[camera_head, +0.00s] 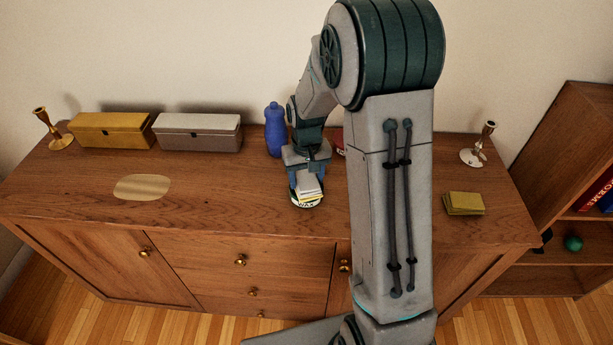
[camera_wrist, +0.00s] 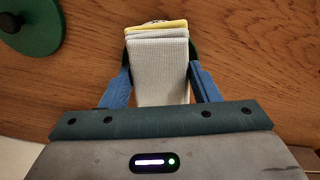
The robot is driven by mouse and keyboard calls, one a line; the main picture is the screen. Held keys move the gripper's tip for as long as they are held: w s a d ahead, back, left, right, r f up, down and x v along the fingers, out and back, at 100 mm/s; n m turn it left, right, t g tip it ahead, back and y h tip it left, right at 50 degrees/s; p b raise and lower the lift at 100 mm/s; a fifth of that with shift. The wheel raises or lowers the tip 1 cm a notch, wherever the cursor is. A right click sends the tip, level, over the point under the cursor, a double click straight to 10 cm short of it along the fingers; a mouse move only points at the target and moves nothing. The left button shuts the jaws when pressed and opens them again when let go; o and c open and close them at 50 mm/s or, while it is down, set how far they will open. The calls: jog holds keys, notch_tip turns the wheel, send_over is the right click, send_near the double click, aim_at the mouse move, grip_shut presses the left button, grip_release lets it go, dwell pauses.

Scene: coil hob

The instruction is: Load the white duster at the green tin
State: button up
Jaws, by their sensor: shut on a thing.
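My gripper (camera_head: 307,177) is shut on the white duster (camera_head: 309,187), a folded cloth with a yellowish layer at its far end. The duster also shows between the blue fingers in the wrist view (camera_wrist: 160,70). Directly below it is a round tin (camera_head: 305,204) with a white label reading WAX. In the wrist view only slivers of dark green show beside the duster, so the tin's top is mostly hidden. I cannot tell whether the duster touches the tin. A green lid with a black knob (camera_wrist: 32,22) lies at the upper left of the wrist view.
A blue bottle (camera_head: 274,130) stands close behind my gripper. Yellow (camera_head: 110,129) and grey (camera_head: 198,133) boxes stand along the wall. My arm hides part of the wooden top.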

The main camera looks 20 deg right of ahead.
aim_at(307, 179)
jog(key=shift+r+p, duration=2.4)
jog(key=shift+r, duration=1.1)
jog(key=shift+f, duration=0.1)
